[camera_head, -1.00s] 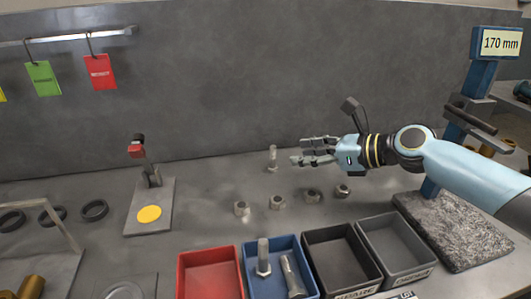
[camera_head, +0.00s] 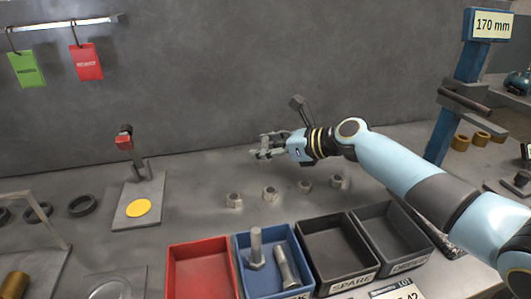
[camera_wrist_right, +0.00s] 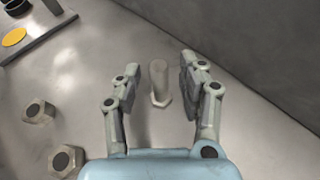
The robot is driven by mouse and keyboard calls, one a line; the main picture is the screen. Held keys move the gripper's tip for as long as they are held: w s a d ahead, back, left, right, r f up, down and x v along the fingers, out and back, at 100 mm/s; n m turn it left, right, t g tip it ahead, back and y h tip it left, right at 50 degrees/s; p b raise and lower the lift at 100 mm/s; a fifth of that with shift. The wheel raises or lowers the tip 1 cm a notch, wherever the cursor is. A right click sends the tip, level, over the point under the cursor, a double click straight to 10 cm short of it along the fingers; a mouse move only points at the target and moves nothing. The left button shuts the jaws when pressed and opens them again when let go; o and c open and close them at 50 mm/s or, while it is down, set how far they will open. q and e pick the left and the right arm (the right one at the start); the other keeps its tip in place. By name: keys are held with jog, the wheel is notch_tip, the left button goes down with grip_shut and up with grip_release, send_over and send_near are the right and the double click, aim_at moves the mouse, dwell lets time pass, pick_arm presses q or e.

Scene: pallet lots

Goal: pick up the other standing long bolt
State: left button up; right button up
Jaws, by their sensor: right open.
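A long grey bolt (camera_wrist_right: 158,80) stands upright on its head on the grey bench in the right wrist view. My right gripper (camera_wrist_right: 155,82) is open, with one finger on each side of the bolt. A gap shows between the bolt and each finger, so they look apart. In the head view my right gripper (camera_head: 262,150) is low over the bench near the back wall and mostly hides the bolt. My left gripper is out of view.
Several nuts (camera_head: 270,193) stand in a row in front of my right gripper. A red bin (camera_head: 172,268), the blue bin (camera_head: 240,272), a dark spare bin (camera_head: 306,252) and another grey bin (camera_head: 362,228) line the front. A stand with a yellow disc (camera_head: 138,208) is left.

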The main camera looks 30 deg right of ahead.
grip_shut()
dwell(0.3)
